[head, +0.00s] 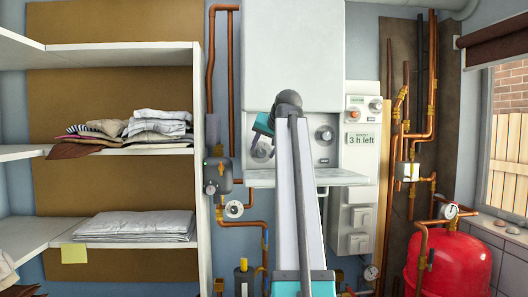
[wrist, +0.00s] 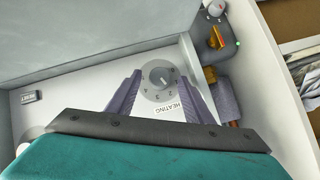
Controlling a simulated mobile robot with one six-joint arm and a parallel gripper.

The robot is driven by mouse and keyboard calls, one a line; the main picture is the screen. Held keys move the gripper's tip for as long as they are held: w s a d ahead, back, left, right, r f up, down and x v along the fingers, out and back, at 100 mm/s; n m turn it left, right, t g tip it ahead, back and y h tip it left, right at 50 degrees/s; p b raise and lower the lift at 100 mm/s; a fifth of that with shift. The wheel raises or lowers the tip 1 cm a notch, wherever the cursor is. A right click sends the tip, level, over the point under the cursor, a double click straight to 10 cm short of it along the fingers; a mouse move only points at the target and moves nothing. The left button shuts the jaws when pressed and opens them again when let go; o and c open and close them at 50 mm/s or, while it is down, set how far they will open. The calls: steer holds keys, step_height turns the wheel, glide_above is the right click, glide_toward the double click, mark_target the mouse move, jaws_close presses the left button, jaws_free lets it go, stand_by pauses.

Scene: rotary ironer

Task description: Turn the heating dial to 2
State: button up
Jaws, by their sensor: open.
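The heating dial (wrist: 163,77) is a round grey knob on a pale panel, with numbers around it and the word HEATING beside it in the wrist view. The numbers are too small for me to read the setting surely. My gripper (wrist: 160,86) is open, with one purple-grey finger on each side of the dial. I cannot tell whether either finger touches it. In the head view the dial (head: 262,151) shows on the boiler's lower front, just below my teal gripper body, partly hidden by my arm.
A second knob (head: 325,133) sits right of my arm on the boiler (head: 292,55). A shelf-like panel (head: 345,177) juts out below. A grey valve unit (head: 217,176) and copper pipes stand close on the left, beside shelves of folded laundry (head: 157,127). A red tank (head: 449,265) is at lower right.

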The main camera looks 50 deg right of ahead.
steer(key=p+v, duration=0.7)
steer(key=v, duration=0.5)
steer(key=shift+s+a+r+p, duration=0.15)
steer(key=shift+s+p, duration=0.2)
stand_by(0.8)
